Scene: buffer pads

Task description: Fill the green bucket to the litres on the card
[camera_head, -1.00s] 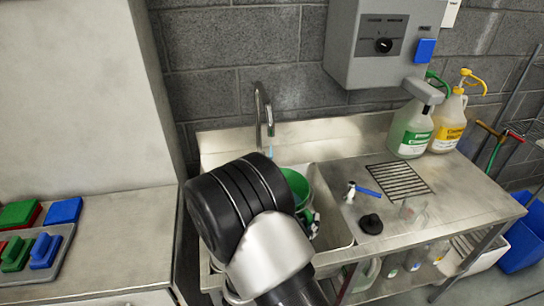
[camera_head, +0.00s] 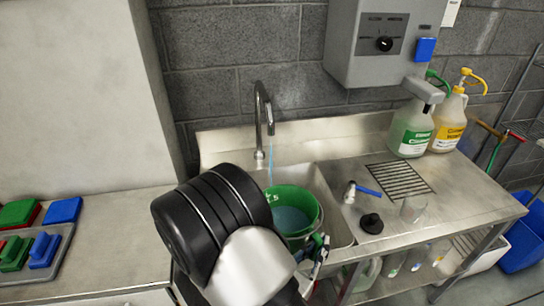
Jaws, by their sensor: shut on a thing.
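The green bucket (camera_head: 318,212) is at the sink, with bluish water inside and small white marks on its inner wall that I cannot read surely. A thin stream runs from the tap (camera_head: 269,128) down into the bucket's left side. My wrist covers its front left. Only a small part of my gripper (camera_head: 318,250) seems to show at the bucket's right front side. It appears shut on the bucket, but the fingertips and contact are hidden. A white card (camera_head: 450,13) shows partly at the top edge; its writing is not readable.
A grey dispenser box with a dial (camera_head: 384,44) hangs above the counter. Two pump jugs, green-labelled (camera_head: 411,132) and yellow (camera_head: 448,125), stand back right. A blue-handled valve (camera_head: 352,190), a black stopper (camera_head: 371,223) and a clear cup (camera_head: 412,208) sit right of the basin.

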